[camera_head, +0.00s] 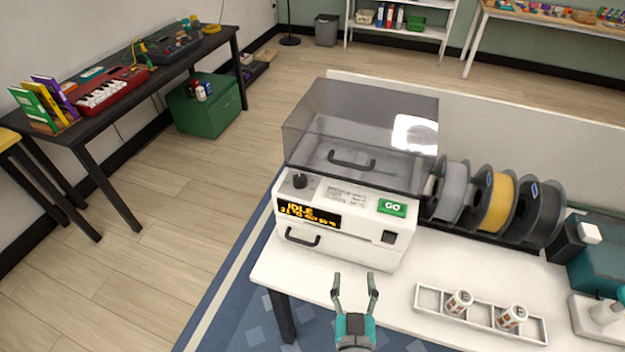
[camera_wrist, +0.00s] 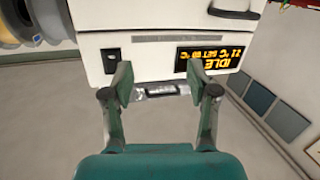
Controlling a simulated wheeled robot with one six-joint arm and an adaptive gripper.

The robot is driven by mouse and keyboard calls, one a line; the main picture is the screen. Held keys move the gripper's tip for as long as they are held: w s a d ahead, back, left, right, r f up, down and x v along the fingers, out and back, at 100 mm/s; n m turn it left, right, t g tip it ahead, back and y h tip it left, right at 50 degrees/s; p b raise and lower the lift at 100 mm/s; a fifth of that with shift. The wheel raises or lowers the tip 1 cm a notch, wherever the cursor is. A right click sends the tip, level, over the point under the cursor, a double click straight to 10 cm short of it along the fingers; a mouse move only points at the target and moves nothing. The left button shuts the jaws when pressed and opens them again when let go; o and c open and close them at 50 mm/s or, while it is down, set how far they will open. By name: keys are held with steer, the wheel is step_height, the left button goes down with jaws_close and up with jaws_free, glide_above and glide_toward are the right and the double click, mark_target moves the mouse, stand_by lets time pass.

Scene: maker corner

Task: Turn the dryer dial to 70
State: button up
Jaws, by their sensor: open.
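The filament dryer is a white box (camera_head: 340,255) with a smoky clear lid (camera_head: 360,120), which is shut. Its black dial (camera_head: 300,181) stands at the left of the top control strip, with the green GO button (camera_head: 392,207) at the right. The amber display (camera_head: 308,214) reads IDLE; it also shows upside down in the wrist view (camera_wrist: 209,60), where its set number is hard to read. The dial cannot be made out in the wrist view. My gripper (camera_head: 355,284) is open and empty, in front of the dryer and apart from the dial.
Filament spools (camera_head: 494,200) stand right of the dryer. A white divided tray (camera_head: 430,300) with two small jars lies on the white table (camera_head: 400,290). A teal machine (camera_head: 600,265) is at the far right.

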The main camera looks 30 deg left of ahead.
steer(key=y, duration=0.1)
glide_toward(294, 182)
steer(key=x, duration=0.7)
steer(key=d+x, duration=0.1)
steer(key=x, duration=0.3)
steer(key=shift+w, duration=0.3)
jaws_close()
steer(key=shift+t, duration=0.5)
steer(key=m+t+h, duration=0.1)
steer(key=m+h, duration=0.1)
steer(key=h, duration=0.1)
steer(key=m+h, duration=0.2)
steer(key=shift+a+r+t+h, duration=0.1)
steer(key=shift+t+h, duration=0.3)
steer(key=m+h, duration=0.2)
steer(key=h, duration=0.2)
steer(key=m+h, duration=0.3)
steer(key=h, duration=0.1)
steer(key=shift+m+h, duration=0.4)
steer(key=shift+h, duration=0.1)
